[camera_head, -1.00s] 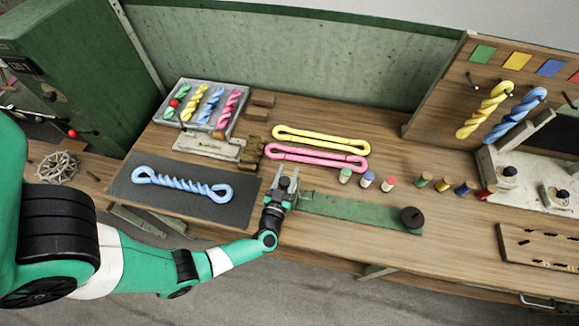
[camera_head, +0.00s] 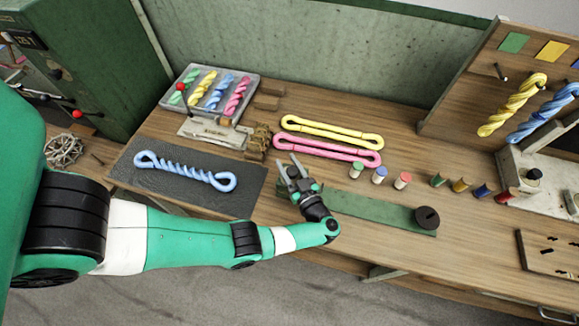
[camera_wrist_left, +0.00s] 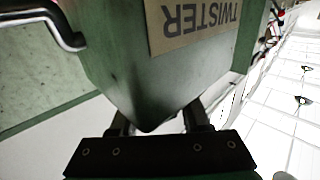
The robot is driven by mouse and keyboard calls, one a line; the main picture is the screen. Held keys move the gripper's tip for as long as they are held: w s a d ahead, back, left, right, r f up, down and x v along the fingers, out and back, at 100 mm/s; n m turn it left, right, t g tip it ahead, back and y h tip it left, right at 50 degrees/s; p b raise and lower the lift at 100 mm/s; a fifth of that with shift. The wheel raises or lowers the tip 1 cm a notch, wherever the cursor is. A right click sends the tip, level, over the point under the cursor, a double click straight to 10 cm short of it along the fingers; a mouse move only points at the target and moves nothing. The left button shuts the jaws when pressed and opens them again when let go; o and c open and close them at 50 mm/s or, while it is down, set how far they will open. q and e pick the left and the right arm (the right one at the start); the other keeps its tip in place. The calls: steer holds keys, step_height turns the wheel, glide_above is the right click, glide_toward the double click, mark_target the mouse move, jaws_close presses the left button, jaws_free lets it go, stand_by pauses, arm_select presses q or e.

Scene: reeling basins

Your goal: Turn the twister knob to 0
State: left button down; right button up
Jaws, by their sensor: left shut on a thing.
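The twister has a long green base (camera_head: 375,210) on the table, with a dark round disc (camera_head: 427,217) at its right end. My left gripper (camera_head: 291,170) is at its left end, fingers leaning up and left. In the left wrist view the twister's green housing (camera_wrist_left: 140,70) fills the middle, with its TWISTER label (camera_wrist_left: 195,22) upside down. The gripper's fingers (camera_wrist_left: 160,122) lie on either side of its pointed end, and their tips are hidden. The gripper is shut on part of the twister. The knob and its scale cannot be made out. My right gripper is not in view.
A blue twisted skein (camera_head: 185,172) lies on a dark mat (camera_head: 150,190) at left. Yellow (camera_head: 330,131) and pink (camera_head: 325,149) skeins lie just behind the gripper. Several small spools stand at right. A tray of twisted skeins (camera_head: 257,92) stands behind.

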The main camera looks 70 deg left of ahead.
mark_target(296, 177)
arm_select(q)
steer(key=shift+s+f+n+g, duration=0.1)
steer(key=shift+s+n+g, duration=0.05)
steer(key=shift+n+g, duration=0.2)
steer(key=shift+c, duration=1.8)
jaws_free()
steer(key=d+b, duration=0.1)
steer(key=d, duration=0.2)
steer(key=w+d+b, duration=0.1)
steer(key=d, duration=0.2)
steer(key=w+d, duration=0.1)
steer(key=d, duration=0.2)
steer(key=shift+d+b, duration=0.1)
steer(key=shift+b, duration=0.3)
steer(key=shift+w+d, duration=0.25)
steer(key=shift+d, duration=0.35)
steer(key=shift+s+d, duration=0.1)
steer(key=shift+d, duration=0.35)
